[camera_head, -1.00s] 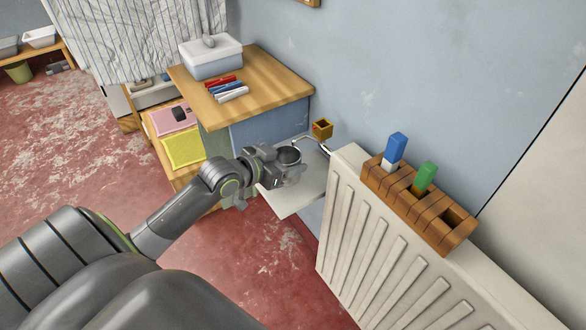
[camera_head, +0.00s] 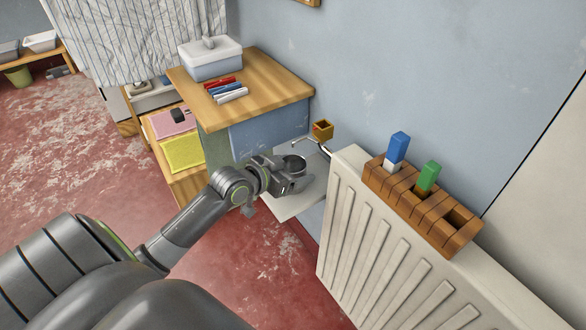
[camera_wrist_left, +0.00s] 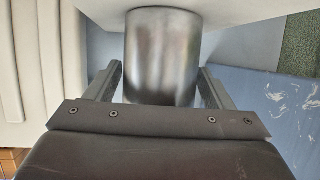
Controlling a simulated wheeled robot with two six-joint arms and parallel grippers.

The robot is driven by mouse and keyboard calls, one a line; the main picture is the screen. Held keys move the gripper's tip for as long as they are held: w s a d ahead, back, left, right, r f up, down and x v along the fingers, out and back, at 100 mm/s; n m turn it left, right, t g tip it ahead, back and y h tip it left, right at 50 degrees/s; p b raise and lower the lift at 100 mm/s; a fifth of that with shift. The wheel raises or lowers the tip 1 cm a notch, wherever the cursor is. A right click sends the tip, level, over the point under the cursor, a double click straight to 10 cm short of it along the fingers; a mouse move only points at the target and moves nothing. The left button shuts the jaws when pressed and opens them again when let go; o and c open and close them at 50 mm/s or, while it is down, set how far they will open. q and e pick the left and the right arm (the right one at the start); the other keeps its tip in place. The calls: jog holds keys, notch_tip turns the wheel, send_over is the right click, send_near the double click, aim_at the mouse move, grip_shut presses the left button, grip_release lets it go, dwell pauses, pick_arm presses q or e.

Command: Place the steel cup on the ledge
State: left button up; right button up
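The steel cup (camera_head: 294,164) is upright with its round opening up, at the white ledge (camera_head: 287,207) between the wooden cabinet and the radiator. My left gripper (camera_head: 290,180) is around the cup from the near side and hides much of it. In the left wrist view the cup (camera_wrist_left: 163,55) sits between the two fingers, which lie close against its sides. The pale ledge (camera_wrist_left: 240,10) shows just beyond its end there. I cannot tell whether the cup's base touches the ledge. My right gripper does not show.
A white radiator (camera_head: 385,245) stands right of the ledge, with a wooden block holder (camera_head: 430,205) on top. Behind the ledge are a metal arm (camera_head: 318,146) and a small wooden box (camera_head: 322,130). The cabinet (camera_head: 270,85) on the left carries a lidded box (camera_head: 212,60) and markers.

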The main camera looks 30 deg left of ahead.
pick_arm(q)
jog(key=shift+o, duration=0.4)
jog(key=shift+r, duration=0.1)
jog(key=shift+s+r, duration=0.1)
jog(key=shift+s, duration=0.05)
jog(key=shift+p+v, duration=1.9)
jog(key=shift+v, duration=3.95)
jog(key=s+a+f+n+g+y, duration=0.15)
jog(key=s+f, duration=0.25)
jog(key=f, duration=0.4)
jog(key=s+f+n+g+y, duration=0.2)
jog(key=s+f+g, duration=0.1)
jog(key=f, duration=0.6)
jog(key=s+d+f+g, duration=0.3)
jog(key=s+d+f, duration=0.1)
jog(key=s+f, duration=0.3)
jog(key=s+d+f+g, duration=0.4)
jog(key=s+f, duration=0.3)
jog(key=s, duration=0.2)
jog(key=shift+s+d+f+n, duration=0.15)
jog(key=shift+d+f+n, duration=0.25)
jog(key=shift+d, duration=0.2)
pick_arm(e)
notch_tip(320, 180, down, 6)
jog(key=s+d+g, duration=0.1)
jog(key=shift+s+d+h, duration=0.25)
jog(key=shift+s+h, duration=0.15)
